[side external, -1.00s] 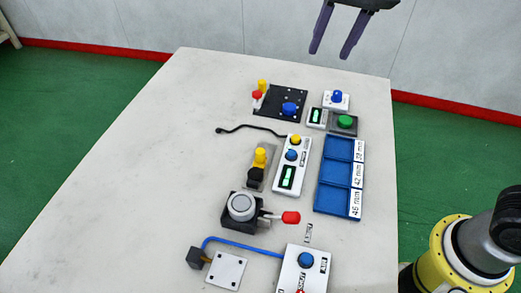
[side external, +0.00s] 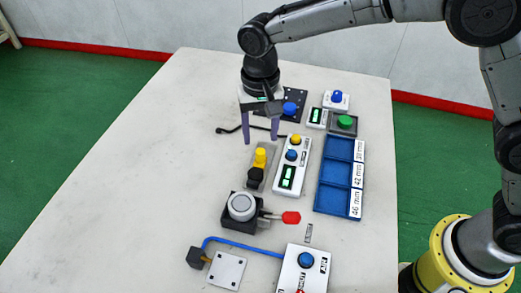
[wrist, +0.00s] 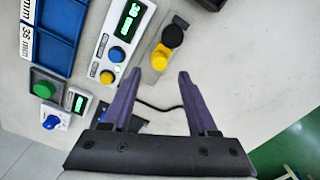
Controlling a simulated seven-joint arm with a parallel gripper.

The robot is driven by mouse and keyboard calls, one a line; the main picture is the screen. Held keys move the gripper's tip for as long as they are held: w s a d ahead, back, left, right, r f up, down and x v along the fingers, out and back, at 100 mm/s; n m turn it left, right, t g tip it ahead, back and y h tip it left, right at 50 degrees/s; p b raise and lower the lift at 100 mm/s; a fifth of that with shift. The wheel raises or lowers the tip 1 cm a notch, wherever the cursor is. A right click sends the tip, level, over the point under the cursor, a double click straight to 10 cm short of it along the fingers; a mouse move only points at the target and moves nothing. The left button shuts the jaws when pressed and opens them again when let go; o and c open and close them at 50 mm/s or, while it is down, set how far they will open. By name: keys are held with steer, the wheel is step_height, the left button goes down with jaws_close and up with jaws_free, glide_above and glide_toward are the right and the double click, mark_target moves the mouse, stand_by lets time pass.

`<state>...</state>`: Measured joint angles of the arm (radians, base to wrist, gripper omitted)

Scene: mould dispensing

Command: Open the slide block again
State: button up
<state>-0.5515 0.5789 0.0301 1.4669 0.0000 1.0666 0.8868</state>
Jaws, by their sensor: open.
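A small grey rail (side external: 250,184) carries a yellow knob (side external: 260,158) and a black block (side external: 255,176) touching each other; this looks like the slide. In the wrist view the yellow knob (wrist: 160,58) and black part (wrist: 172,36) lie beyond my fingertips. My gripper (side external: 260,141) is open and empty, pointing down above the table just behind the yellow knob, not touching it. Its two purple fingers (wrist: 161,84) also show in the wrist view, spread apart. My arm partly hides the black plate at the back.
Right of the rail stands a white unit (side external: 284,199) with buttons and a lit display. A blue tray (side external: 317,210) is farther right. In front is a black fixture (side external: 230,218) with a red-tipped handle (side external: 291,217). The left of the table (side external: 150,150) is clear.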

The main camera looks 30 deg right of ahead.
mark_target(260, 151)
step_height(260, 151, down, 7)
steer(key=shift+r, duration=0.2)
jaws_close()
stand_by(0.4)
stand_by(1.1)
